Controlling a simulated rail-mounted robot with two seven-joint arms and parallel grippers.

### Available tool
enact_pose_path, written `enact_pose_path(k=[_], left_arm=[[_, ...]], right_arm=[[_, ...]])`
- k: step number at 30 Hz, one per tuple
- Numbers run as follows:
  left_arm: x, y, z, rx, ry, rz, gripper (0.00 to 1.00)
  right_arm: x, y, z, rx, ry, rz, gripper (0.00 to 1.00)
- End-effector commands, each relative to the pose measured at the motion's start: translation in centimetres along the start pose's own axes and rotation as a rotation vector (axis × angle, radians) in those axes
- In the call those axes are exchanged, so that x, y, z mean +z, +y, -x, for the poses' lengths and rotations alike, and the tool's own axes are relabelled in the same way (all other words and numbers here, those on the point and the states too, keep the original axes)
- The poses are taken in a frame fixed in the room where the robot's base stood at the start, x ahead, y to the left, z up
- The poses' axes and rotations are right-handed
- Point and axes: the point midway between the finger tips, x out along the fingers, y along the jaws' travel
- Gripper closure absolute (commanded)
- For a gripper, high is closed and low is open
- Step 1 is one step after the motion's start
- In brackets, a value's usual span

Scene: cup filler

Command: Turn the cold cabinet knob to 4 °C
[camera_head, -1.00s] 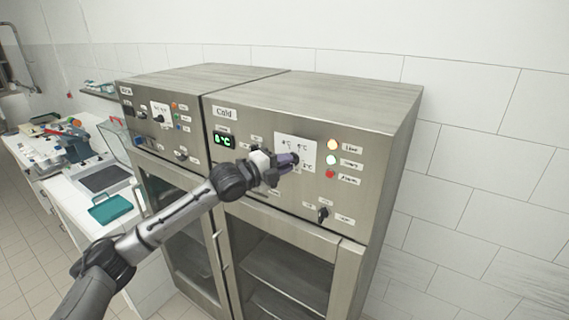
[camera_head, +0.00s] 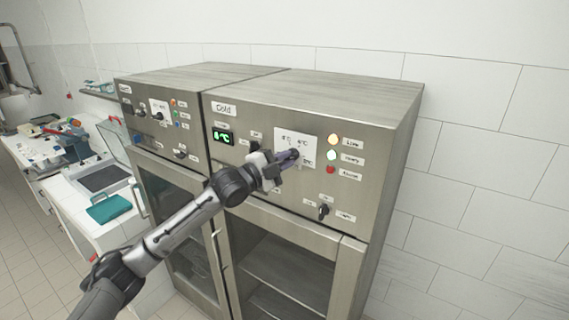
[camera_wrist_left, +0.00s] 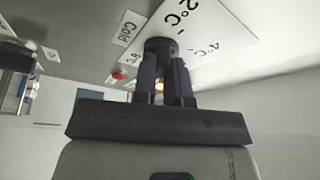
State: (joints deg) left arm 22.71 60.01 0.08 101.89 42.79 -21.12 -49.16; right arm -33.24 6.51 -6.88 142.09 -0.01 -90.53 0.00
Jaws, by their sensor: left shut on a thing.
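The cold cabinet (camera_head: 330,105) has a white temperature dial plate (camera_head: 309,138) on its upper front. My left gripper (camera_head: 290,157) is at the dial, with its purple fingers shut on the cold cabinet knob. In the left wrist view the dark round knob (camera_wrist_left: 160,46) sits between the fingertips of the left gripper (camera_wrist_left: 164,68). The dial plate (camera_wrist_left: 203,35) shows "2°C" and "4°C" marks there. The fingers hide much of the knob, and I cannot tell where it points. The green display (camera_head: 223,137) appears to read 8 °C. My right gripper is not in view.
A black switch (camera_head: 323,211) is below. A second cabinet (camera_head: 160,125) adjoins on the left, beside a bench with a teal tray (camera_head: 109,208). Glass doors are below the panels.

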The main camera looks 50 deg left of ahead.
Motion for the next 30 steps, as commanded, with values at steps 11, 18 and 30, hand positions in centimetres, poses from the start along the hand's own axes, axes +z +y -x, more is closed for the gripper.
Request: enact_pose_path(k=[11, 18, 30], left_arm=[[0.0, 0.4, 0.0, -0.139, 0.000, 0.336, 1.00], [-0.1, 0.4, -0.1, -0.226, 0.000, 0.547, 1.00], [-0.4, 0.4, -0.2, -0.371, -0.001, 0.899, 1.00]], right_arm=[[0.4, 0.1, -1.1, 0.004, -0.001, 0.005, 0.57], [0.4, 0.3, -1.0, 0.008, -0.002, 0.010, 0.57], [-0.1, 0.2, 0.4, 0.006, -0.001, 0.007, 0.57]])
